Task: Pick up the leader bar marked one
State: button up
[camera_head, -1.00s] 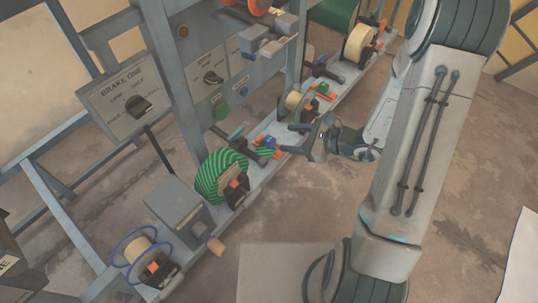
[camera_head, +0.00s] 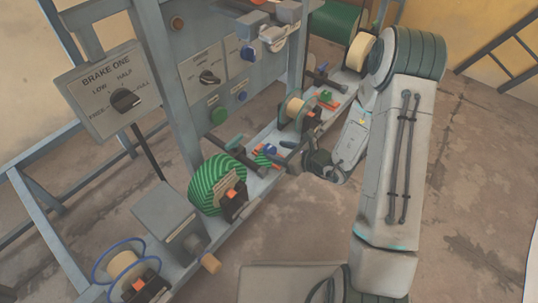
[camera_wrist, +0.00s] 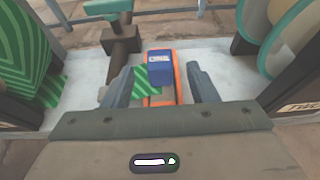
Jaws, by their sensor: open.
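A small blue block (camera_wrist: 160,68) with a pale label too small to read sits on an orange cradle (camera_wrist: 178,78) on the grey rail. I take it for the leader bar; I cannot confirm its mark. The end of a green striped web (camera_wrist: 142,82) lies beside it. My gripper (camera_wrist: 162,84) is open, with one finger on each side of the blue block and apart from it. In the head view the blue block (camera_head: 271,150) shows small on the rail, and my gripper (camera_head: 286,158) is beside it, partly hidden by my wrist.
A green striped roll (camera_head: 214,184) stands left of the block and a cream spool (camera_head: 297,109) to its right. A stand marked TWO (camera_wrist: 303,104) is close on the right.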

aim_at(274, 150)
jog(key=b+x, duration=0.1)
jog(key=x, duration=0.1)
jog(key=b+x, duration=0.1)
jog(key=x, duration=0.2)
jog(key=shift+s+d+f, duration=0.1)
jog(key=shift+d+f, duration=0.05)
jog(key=shift+f, duration=0.25)
jog(key=shift+r, duration=0.1)
jog(key=c, duration=1.1)
jog(key=shift+c, duration=0.2)
jog(key=shift+r, duration=0.1)
